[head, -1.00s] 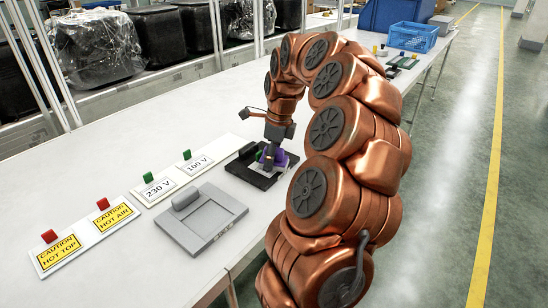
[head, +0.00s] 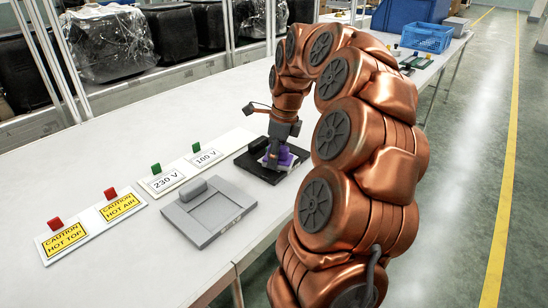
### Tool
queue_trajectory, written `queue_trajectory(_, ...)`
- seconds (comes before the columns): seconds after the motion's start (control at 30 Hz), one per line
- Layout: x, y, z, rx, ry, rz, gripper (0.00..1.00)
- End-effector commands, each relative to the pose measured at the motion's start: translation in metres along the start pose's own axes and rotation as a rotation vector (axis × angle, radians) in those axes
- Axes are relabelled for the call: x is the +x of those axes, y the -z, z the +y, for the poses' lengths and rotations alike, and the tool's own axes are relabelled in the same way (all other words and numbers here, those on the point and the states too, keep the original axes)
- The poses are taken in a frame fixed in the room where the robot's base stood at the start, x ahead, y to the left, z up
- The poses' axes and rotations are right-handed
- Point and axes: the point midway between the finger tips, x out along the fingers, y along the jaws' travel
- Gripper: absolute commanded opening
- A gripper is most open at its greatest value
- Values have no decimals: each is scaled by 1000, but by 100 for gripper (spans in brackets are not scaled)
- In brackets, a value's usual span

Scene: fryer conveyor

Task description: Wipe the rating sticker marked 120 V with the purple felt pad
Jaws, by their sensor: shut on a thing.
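My gripper (head: 274,160) points down over the black tray (head: 262,174) and is shut on the purple felt pad (head: 288,159). The pad is low at the tray; I cannot tell whether it touches the tray. A white plate holds two rating stickers, one marked 230 V (head: 163,182) and one marked 100 V (head: 206,157). Each has a green tab behind it, one (head: 155,168) by 230 V and one (head: 195,147) by 100 V. No sticker marked 120 V can be read; the area behind my gripper and arm is partly hidden.
A grey tray (head: 231,229) with a raised block lies at the table's front edge. A plate with two yellow caution stickers (head: 67,238) and red tabs lies at the left. A blue crate (head: 427,38) stands at the far end. The white table (head: 110,150) behind the plates is clear.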

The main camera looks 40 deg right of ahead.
Motion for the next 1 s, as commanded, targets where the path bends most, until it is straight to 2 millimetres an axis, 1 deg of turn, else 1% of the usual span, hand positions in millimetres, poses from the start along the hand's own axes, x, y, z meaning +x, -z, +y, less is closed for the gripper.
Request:
queue_trajectory(0.3,2,10,-22,2,-1,3,26)
queue_trajectory(0.57,1,12,-29,0,0,1,26)
queue_trajectory(1.0,-2,23,-57,2,0,2,26)
